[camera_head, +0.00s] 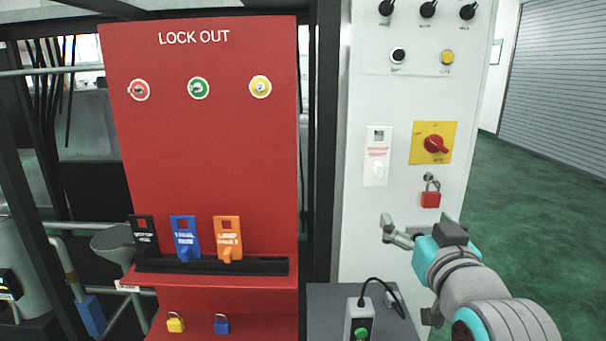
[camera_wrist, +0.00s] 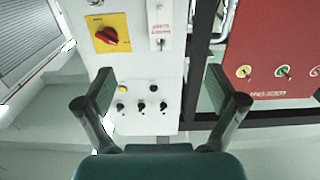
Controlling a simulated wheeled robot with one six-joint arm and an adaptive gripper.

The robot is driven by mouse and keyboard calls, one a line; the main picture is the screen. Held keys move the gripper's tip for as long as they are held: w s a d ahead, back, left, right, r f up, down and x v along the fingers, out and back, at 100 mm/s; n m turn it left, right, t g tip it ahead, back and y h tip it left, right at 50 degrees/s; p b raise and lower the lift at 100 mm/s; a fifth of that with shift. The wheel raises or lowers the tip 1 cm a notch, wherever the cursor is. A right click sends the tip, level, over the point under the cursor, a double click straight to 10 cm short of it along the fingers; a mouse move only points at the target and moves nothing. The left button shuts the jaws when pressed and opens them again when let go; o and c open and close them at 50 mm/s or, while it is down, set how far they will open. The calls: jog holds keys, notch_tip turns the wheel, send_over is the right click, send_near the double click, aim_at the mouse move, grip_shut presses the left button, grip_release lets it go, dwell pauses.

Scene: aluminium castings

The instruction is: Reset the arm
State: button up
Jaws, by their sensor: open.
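My arm comes in from the lower right in the head view. My gripper (camera_head: 412,258) is open and empty, in front of the lower part of the light grey control cabinet (camera_head: 395,100). It is below a red padlock (camera_head: 430,200) that hangs on the cabinet under the red rotary switch (camera_head: 435,145). In the wrist view, where the scene appears upside down, the two fingers of my gripper (camera_wrist: 159,92) stand wide apart with nothing between them. The cabinet's knobs and the rotary switch (camera_wrist: 110,36) show beyond the fingers. The padlock is not visible in that view.
A red lockout board (camera_head: 200,130) with black, blue and orange tags stands left of the cabinet. Yellow (camera_head: 176,322) and blue (camera_head: 221,324) padlocks hang below. A grey box (camera_head: 330,302) with a cabled button unit (camera_head: 359,322) is left of my gripper. Green floor is clear at right.

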jog(key=s+f+g, duration=0.1)
jog(key=s+f, duration=0.3)
jog(key=f, duration=0.6)
jog(key=s+f, duration=0.4)
jog(key=f, duration=0.6)
jog(key=s+f+g, duration=0.1)
jog(key=s+f, duration=0.4)
jog(key=f, duration=0.5)
jog(key=s+f, duration=0.4)
jog(key=s, duration=0.4)
jog(key=s+f, duration=0.5)
jog(key=s, duration=0.3)
jog(key=s+g, duration=0.1)
jog(key=s, duration=1.4)
jog(key=shift+s+r, duration=0.15)
